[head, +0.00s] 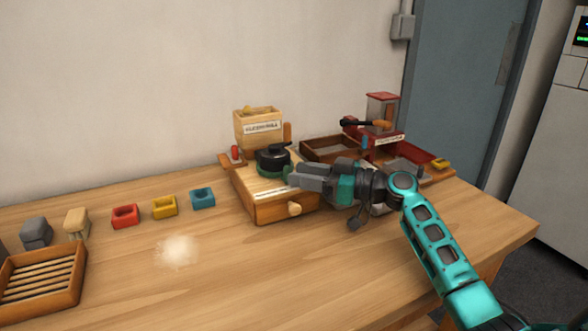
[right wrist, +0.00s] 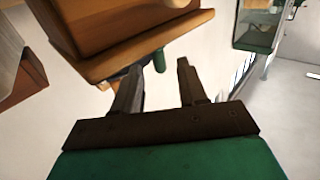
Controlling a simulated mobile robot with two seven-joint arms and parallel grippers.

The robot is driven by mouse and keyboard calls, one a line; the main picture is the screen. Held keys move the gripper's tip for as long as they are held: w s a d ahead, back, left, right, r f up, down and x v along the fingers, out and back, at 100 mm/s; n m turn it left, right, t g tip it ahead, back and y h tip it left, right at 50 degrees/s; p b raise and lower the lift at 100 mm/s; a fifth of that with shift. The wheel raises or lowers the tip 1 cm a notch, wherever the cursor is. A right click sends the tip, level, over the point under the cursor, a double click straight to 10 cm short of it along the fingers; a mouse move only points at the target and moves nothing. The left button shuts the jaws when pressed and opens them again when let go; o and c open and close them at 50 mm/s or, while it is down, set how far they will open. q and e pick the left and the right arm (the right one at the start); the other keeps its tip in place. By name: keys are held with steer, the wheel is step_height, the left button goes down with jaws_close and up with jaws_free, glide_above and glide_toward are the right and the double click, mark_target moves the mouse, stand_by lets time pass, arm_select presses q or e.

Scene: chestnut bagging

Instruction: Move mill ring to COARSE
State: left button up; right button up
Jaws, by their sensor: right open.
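The wooden mill (head: 262,200) stands at the back middle of the table in the head view, with a labelled hopper (head: 258,128) on top. A black round part (head: 270,157) with a dark green lower rim, which looks like the mill ring, sits on it below the hopper. My right gripper (head: 292,177) is beside the front right of this part. I cannot tell whether they touch. In the right wrist view its jaws (right wrist: 158,82) are apart and empty, and a green peg (right wrist: 159,61) shows just beyond them. No COARSE mark is legible. My left gripper is out of view.
A red machine (head: 382,110) and a wooden tray (head: 318,148) stand right of the mill. Red (head: 125,217), yellow (head: 165,207) and blue (head: 202,199) small boxes line up to its left. A slatted tray (head: 78,278) is at far left. The front middle of the table is clear except a pale powdery patch (head: 178,251).

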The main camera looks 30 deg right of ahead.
mark_target(285, 172)
steer(key=shift+x, duration=1.3)
steer(key=shift+c, duration=0.3)
jaws_close()
